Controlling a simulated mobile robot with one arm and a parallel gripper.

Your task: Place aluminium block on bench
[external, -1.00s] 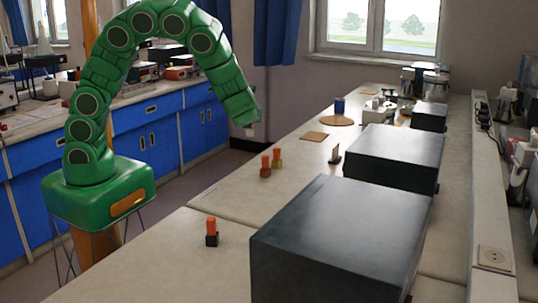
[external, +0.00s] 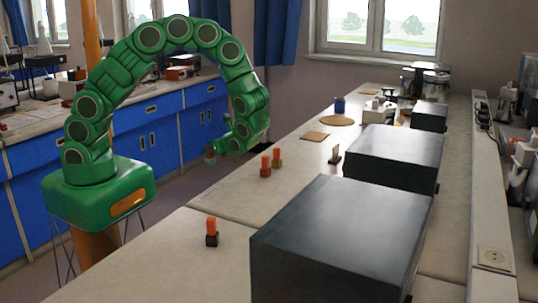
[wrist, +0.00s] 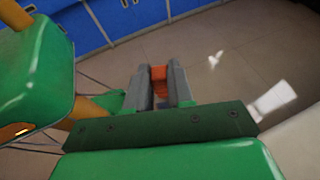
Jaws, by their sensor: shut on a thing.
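My gripper (external: 214,149) hangs over the aisle floor, left of the bench (external: 150,262). In the wrist view my gripper (wrist: 160,78) is shut on a small piece with an orange top (wrist: 158,73). Below the fingers in the external view a small grey block (external: 210,160) shows, which looks like the aluminium block. Its lower part is hard to make out. It is clear of the bench top. On the bench stand an orange-topped block with a black base (external: 212,240) and two orange-topped blocks with brownish bases (external: 271,166).
Large dark boxes (external: 345,235) (external: 395,150) fill the bench's right side. The bench front left is mostly clear.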

